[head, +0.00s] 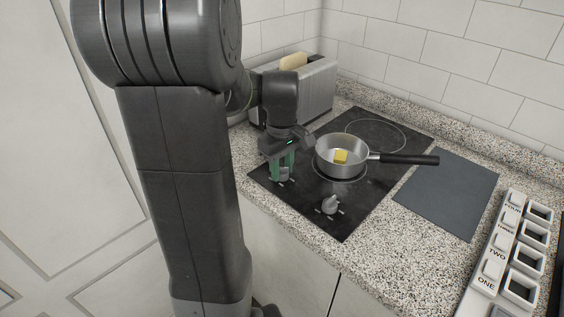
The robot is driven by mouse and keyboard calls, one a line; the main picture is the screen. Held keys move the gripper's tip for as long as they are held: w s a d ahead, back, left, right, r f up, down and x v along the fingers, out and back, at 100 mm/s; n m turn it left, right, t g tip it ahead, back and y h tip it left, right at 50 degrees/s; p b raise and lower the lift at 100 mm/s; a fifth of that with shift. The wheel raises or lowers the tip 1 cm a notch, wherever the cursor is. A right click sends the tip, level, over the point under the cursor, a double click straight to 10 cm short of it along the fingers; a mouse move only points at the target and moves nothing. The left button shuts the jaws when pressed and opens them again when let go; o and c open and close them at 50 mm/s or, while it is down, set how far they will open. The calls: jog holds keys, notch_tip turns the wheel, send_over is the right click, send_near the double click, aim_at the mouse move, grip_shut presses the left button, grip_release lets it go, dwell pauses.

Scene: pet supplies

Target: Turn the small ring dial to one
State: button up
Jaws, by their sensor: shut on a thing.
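My gripper (283,172) points down at the front left of the black cooktop (377,187). Its green fingers are shut on the left dial (284,175), a grey knob with pale marks around it. The fingers hide part of this knob, so its exact setting cannot be read. The right dial (330,205) is a similar grey knob, free of the gripper, nearer the front corner. Which dial belongs to the small ring cannot be told from this view.
The rear ring (375,134) is bare. A toaster (319,92) with bread stands behind my arm. A grey mat (446,193) and labelled white rack (487,270) lie right.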

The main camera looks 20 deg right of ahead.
aim_at(282, 168)
jog(key=shift+m+p, duration=0.65)
jog(key=shift+m, duration=1.45)
jog(key=o, duration=1)
notch_tip(282, 168, up, 14)
jog(key=shift+f+p, duration=0.1)
jog(key=shift+p, duration=0.5)
notch_tip(282, 168, down, 14)
jog(key=shift+r+b, duration=0.1)
jog(key=shift+b, duration=0.55)
